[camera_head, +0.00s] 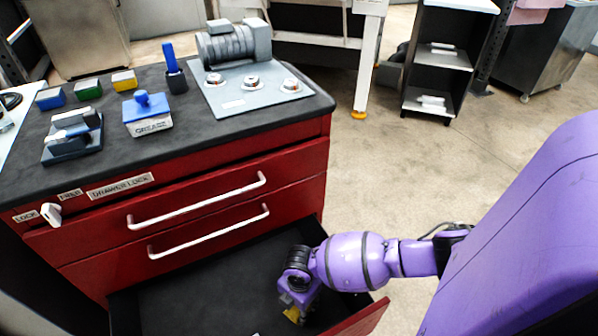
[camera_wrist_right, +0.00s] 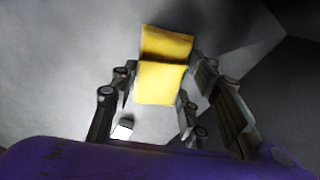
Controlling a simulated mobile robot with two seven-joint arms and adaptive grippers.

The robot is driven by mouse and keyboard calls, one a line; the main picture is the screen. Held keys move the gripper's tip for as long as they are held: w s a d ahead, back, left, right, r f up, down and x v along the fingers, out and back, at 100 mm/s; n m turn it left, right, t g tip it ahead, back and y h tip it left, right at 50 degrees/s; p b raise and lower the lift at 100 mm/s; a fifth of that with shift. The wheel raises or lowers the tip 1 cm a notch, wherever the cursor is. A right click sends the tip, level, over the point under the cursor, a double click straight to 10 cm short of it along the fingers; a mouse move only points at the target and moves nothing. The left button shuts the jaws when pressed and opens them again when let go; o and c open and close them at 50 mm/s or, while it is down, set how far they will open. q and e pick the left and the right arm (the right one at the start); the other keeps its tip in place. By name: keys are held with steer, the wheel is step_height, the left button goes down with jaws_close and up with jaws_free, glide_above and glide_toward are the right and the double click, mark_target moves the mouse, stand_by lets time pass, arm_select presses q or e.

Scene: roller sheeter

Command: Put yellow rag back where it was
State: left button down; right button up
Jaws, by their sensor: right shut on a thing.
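The yellow rag (camera_wrist_right: 163,80) shows in the right wrist view as a folded yellow piece between my right gripper's fingers (camera_wrist_right: 160,72). My right gripper (camera_head: 297,303) is shut on it. In the head view the gripper is low in the open bottom drawer (camera_head: 200,296), near its right side, pointing down. Only a small bit of the rag (camera_head: 293,315) shows below it. I cannot tell whether the rag touches the drawer floor. My left gripper is not in view.
The red cabinet has two closed drawers with white handles (camera_head: 200,207) above the open one. Its black top (camera_head: 100,150) holds a motor plate (camera_head: 250,90), a blue-lidded grease box (camera_head: 147,115) and small coloured blocks. A small white item (camera_wrist_right: 122,130) shows in the wrist view.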

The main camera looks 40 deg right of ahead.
steer(key=shift+f+b, duration=0.3)
steer(key=shift+f, duration=1.15)
steer(key=shift+f, duration=0.2)
steer(key=o, duration=1.1)
steer(key=shift+r, duration=0.15)
steer(key=shift+r, duration=0.3)
step_height(320, 180, up, 11)
steer(key=p, duration=0.3)
steer(key=shift+f, duration=0.15)
steer(key=shift+r, duration=0.4)
